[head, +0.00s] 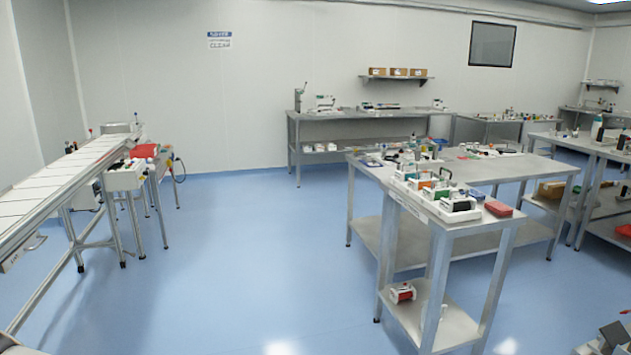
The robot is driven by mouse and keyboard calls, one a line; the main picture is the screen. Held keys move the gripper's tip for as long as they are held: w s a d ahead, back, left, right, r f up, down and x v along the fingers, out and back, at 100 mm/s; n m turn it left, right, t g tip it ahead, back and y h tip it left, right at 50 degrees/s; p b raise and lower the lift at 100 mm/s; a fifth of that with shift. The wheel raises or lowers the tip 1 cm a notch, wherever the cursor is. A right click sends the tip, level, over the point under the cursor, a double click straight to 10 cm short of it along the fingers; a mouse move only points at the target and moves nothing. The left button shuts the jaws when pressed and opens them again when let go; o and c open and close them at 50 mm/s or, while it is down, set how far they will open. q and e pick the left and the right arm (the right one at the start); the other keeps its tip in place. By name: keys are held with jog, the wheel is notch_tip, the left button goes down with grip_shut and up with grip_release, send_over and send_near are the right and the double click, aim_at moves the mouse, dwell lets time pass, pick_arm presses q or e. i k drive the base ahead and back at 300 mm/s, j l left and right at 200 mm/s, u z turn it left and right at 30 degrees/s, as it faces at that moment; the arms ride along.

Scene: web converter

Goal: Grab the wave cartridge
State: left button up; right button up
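Several small cartridge-like blocks stand in a row on the front steel table (470,226). Among them are an orange-topped block (427,182), a green-topped block (441,191) and a black block (459,204) at the near end, set along a white holder (415,194). They are too small to tell which one is the wave cartridge.
A red box (498,208) lies at the near table's right edge, and a red-and-white roll (402,292) sits on its lower shelf. A sloping conveyor (60,180) runs along the left. Benches line the back. The blue floor (250,260) between is clear.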

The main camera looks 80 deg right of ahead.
aim_at(404, 175)
jog(key=l+z, duration=0.1)
jog(key=z, duration=0.4)
jog(key=i+z, duration=0.1)
jog(key=z, duration=0.9)
jog(key=i+z, duration=0.15)
jog(key=z, duration=0.85)
jog(key=i+z, duration=0.1)
jog(key=z, duration=0.4)
jog(key=j+z, duration=0.1)
jog(key=z, duration=0.4)
jog(key=i+j+z, duration=0.1)
jog(key=j, duration=0.25)
jog(key=i+j+z, duration=0.1)
jog(key=i+j, duration=0.15)
jog(key=i+j+z, duration=0.15)
jog(key=j, duration=0.3)
